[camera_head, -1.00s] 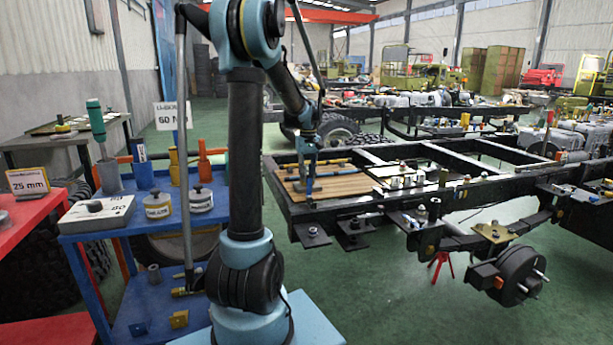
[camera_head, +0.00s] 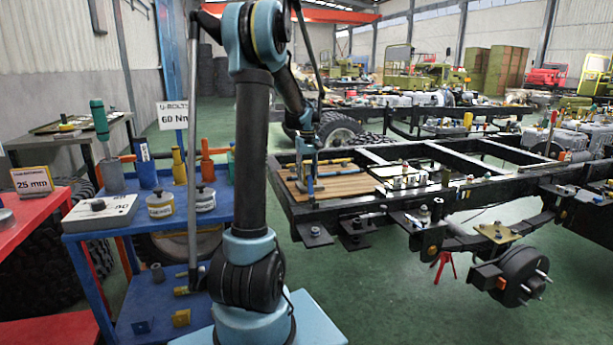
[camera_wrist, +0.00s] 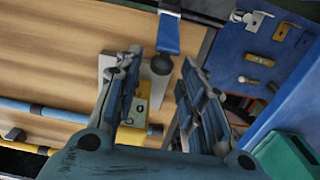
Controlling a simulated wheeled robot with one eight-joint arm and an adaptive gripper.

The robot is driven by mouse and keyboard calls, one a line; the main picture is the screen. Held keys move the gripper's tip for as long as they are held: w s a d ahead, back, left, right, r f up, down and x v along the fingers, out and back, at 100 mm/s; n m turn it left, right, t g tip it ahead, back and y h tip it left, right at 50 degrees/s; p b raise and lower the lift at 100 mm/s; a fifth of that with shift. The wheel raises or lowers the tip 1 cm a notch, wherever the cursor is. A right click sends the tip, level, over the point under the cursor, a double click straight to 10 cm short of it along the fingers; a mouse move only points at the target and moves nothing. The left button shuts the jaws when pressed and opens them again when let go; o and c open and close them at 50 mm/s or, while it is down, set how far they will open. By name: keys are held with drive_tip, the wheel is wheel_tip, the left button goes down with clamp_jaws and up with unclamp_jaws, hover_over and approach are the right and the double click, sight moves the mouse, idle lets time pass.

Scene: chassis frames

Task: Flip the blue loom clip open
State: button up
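In the wrist view a blue strap-like piece (camera_wrist: 169,34) with a dark round knob (camera_wrist: 161,64) at its near end lies over the wooden board (camera_wrist: 70,60). It looks like the blue clip. My gripper (camera_wrist: 160,68) is open, its two fingers on either side of the knob in the picture. I cannot tell whether they touch it. A yellow block (camera_wrist: 136,113) on a pale plate shows partly behind the left finger. In the head view my gripper (camera_head: 307,188) points down over the board, and the clip is too small to tell.
A blue-banded rod (camera_wrist: 47,110) runs across the board's left side. A blue tray (camera_wrist: 250,50) with small metal parts lies at the right, with a green box (camera_wrist: 287,158) near it. The dark chassis frame (camera_head: 400,200) surrounds the board, beside a blue cart (camera_head: 150,225).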

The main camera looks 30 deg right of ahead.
wheel_tip(320, 180, up, 12)
idle(0.8)
idle(0.4)
